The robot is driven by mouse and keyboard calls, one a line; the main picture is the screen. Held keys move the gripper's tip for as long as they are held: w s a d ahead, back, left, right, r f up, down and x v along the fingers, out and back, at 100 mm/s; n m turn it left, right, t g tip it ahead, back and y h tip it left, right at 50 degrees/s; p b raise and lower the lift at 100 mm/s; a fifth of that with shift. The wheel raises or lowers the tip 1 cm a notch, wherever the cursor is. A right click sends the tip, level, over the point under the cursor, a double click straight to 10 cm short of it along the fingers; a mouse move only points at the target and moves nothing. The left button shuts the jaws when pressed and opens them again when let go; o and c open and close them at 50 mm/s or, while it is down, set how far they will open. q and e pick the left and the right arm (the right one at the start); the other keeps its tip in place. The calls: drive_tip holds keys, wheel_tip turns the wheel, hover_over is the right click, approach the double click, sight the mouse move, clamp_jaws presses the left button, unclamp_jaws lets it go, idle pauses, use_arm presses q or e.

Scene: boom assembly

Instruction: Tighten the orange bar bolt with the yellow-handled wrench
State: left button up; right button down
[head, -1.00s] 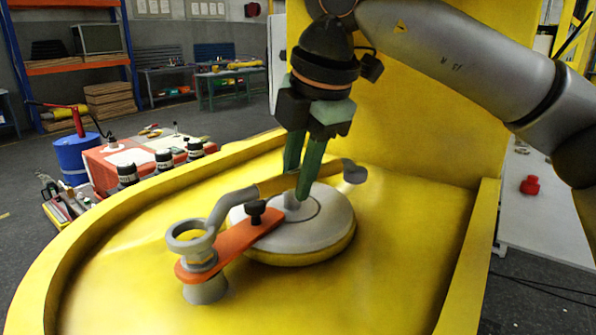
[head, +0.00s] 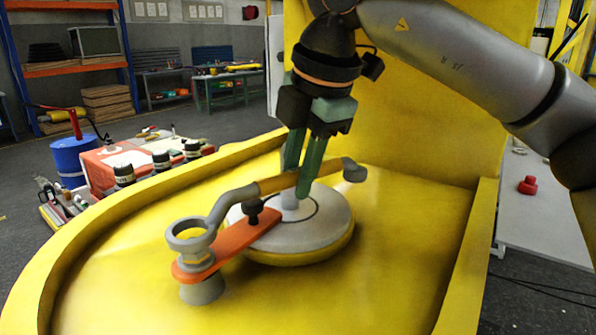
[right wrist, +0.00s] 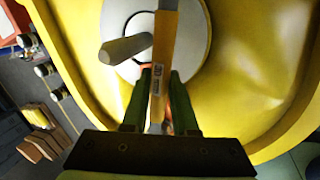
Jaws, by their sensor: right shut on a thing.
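The yellow-handled wrench (head: 275,184) lies across above the white disc, its grey ring end (head: 191,237) at the left. The orange bar (head: 240,243) runs from a black knob on the disc to the grey bolt (head: 198,257) at its left end. The ring is right over the bolt; I cannot tell whether it is seated around it. My right gripper (head: 297,184) is shut on the wrench handle. In the right wrist view, its green fingers (right wrist: 160,85) flank the labelled handle (right wrist: 164,60). My left gripper is not in view.
The white disc (head: 325,222) sits on the yellow boom surface (head: 400,265), which has raised yellow rims. A yellow wall (head: 430,120) rises behind. A blue drum (head: 75,160) and black-capped bottles stand beyond the left rim. A white table with a red object (head: 528,185) is at right.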

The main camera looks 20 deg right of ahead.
drive_tip(key=shift+f+b, duration=1.15)
idle(0.9)
drive_tip(key=shift+s+d+m+b, duration=0.1)
drive_tip(key=shift+s+m+b, duration=0.25)
drive_tip(key=shift+b, duration=0.25)
drive_tip(key=shift+s, duration=0.1)
drive_tip(key=shift+s+d+m+b, duration=0.1)
drive_tip(key=shift+s+m+b, duration=0.2)
drive_tip(key=shift+b, duration=0.15)
drive_tip(key=shift+s, duration=0.1)
